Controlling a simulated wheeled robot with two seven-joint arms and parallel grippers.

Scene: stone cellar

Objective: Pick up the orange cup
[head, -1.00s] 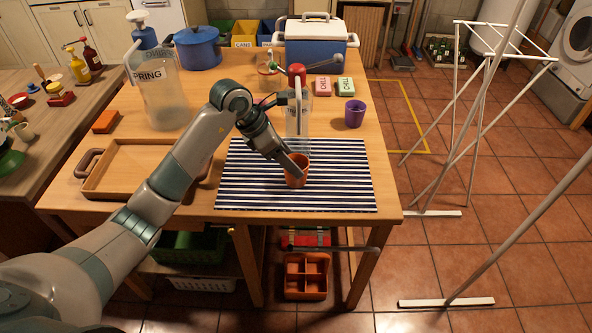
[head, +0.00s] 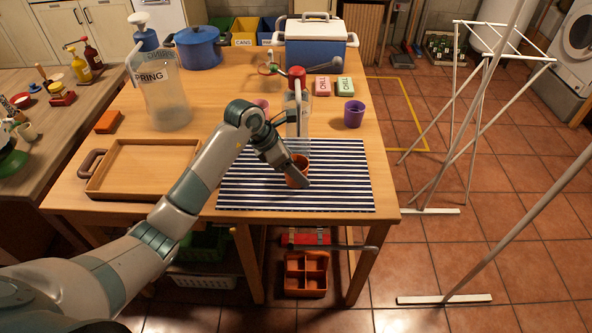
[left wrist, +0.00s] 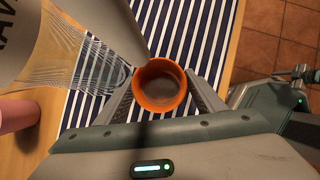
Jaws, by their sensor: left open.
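The orange cup (head: 297,172) stands upright on the navy-and-white striped mat (head: 340,180). In the left wrist view the orange cup (left wrist: 159,86) shows from above, its open top facing the camera and its inside empty. My left gripper (head: 296,182) is at the cup. In the left wrist view my left gripper (left wrist: 160,90) is open, with one finger on each side of the cup. I cannot tell whether the fingers touch it.
A clear bottle with a red top (head: 297,110) stands just behind the cup. A purple cup (head: 354,114) is at the right and a pink cup (head: 261,106) behind my arm. A wooden tray (head: 150,142) lies left. The mat's right side is clear.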

